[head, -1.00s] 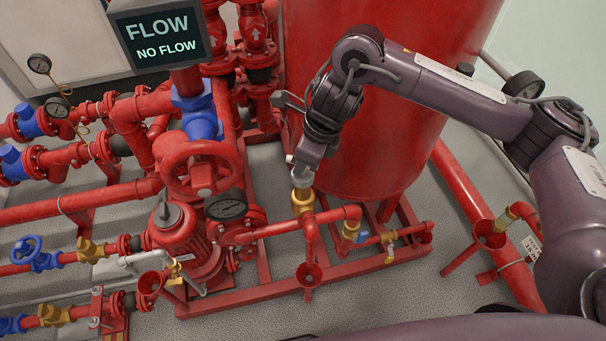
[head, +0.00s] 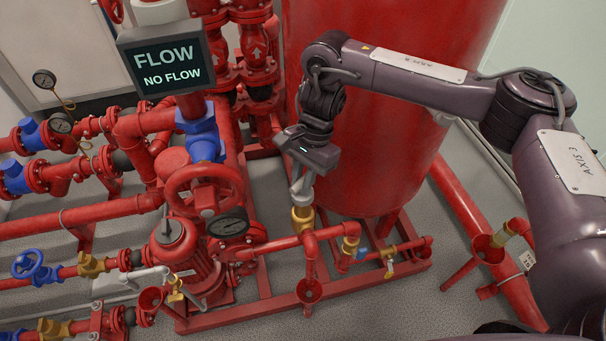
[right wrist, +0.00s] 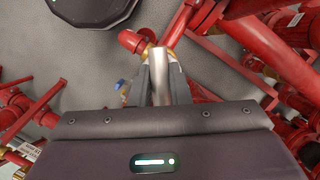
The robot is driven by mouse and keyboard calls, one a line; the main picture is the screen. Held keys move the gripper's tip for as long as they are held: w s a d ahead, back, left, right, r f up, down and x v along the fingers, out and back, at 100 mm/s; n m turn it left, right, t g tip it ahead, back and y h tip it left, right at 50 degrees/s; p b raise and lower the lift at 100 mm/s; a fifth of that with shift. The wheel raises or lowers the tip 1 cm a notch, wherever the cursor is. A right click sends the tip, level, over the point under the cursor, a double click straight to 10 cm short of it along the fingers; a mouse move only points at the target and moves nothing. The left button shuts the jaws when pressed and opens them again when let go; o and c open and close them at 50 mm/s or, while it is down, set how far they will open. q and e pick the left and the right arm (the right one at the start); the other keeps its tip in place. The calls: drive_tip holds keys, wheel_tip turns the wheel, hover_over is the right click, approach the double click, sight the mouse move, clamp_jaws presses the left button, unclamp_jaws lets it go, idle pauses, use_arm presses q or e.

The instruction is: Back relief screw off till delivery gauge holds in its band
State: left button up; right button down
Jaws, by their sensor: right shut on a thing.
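The relief valve (head: 302,222) has a brass body and stands upright on a red pipe tee in front of the large red tank. My right gripper (head: 301,190) reaches down onto its top from above. In the right wrist view my right gripper (right wrist: 161,88) is shut on the silver relief screw (right wrist: 160,72), a plain upright cylinder between the two fingers. A round black-faced gauge (head: 228,222) sits beside the red handwheel; its needle is too small to read. My left gripper is not in view.
A sign (head: 167,68) reads FLOW, NO FLOW. A red handwheel (head: 204,190) and a red pump (head: 180,255) stand left of the valve. The red tank (head: 375,110) is close behind my right arm. Open red funnels (head: 309,291) stand at the front. Two small gauges (head: 45,79) are at far left.

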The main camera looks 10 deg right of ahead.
sight(300, 181)
drive_tip(key=c, duration=1.3)
unclamp_jaws()
wheel_tip(300, 181, up, 3)
drive_tip(key=p, duration=0.2)
drive_tip(key=shift+r+p, duration=0.1)
drive_tip(key=shift+p, duration=0.3)
